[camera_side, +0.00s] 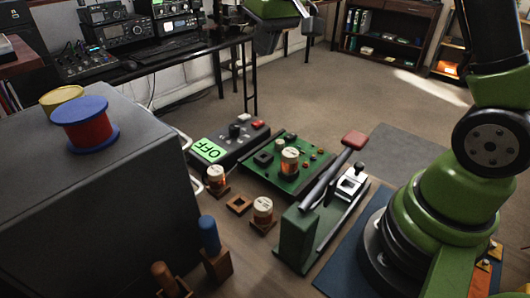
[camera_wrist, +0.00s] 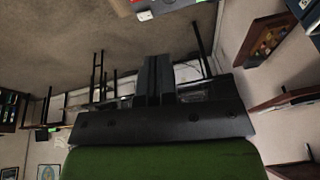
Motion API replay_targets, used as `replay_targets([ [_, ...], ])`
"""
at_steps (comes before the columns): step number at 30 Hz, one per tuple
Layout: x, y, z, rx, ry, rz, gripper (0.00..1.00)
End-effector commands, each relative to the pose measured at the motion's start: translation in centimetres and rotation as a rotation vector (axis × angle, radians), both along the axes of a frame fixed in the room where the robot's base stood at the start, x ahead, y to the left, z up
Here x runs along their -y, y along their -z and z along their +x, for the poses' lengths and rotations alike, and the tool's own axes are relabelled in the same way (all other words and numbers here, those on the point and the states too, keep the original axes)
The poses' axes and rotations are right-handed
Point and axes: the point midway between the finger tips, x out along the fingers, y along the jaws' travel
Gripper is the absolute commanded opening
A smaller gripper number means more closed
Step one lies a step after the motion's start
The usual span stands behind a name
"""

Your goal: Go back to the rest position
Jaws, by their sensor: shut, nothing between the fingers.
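My gripper (camera_wrist: 158,58) shows in the wrist view with its two dark fingers together and nothing between them. In the side view the dark gripper end (camera_side: 268,42) hangs below a green arm link at the top edge, high above the work and clear of it; its fingertips are hard to make out there. The tuner box (camera_side: 228,143) has a green display reading OFF, dark knobs and a red button. The green circuit board (camera_side: 280,178) beside it carries a copper coil (camera_side: 289,161) with a white top.
A green lever press (camera_side: 297,238) with a red-ended handle stands right of the board. Two coils (camera_side: 216,179) (camera_side: 263,210) and an empty wooden holder (camera_side: 239,204) stand in front. A dark cabinet (camera_side: 130,185) bearing red-blue and yellow spools fills the left. Radios stand on the back desk.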

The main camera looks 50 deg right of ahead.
Motion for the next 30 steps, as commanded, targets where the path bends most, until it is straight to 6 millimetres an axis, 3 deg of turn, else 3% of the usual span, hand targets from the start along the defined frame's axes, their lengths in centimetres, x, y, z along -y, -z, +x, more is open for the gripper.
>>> replay_targets([
  [1,-0.8,-1.8,-1.6,0.031,0.011,0.010,0.00],
  [3,-1.9,-3.7,-3.8,0.064,0.036,0.032,0.00],
  [9,-4.4,-7.0,-10.9,0.157,0.097,0.098,0.00],
  [15,-6.2,-7.3,-17.8,0.238,0.153,0.176,0.00],
  [18,-6.7,-6.8,-20.3,0.267,0.173,0.209,0.00],
  [24,-7.2,-5.8,-22.7,0.295,0.195,0.245,0.00],
  [30,-7.2,-5.7,-22.9,0.296,0.198,0.248,0.00],
])
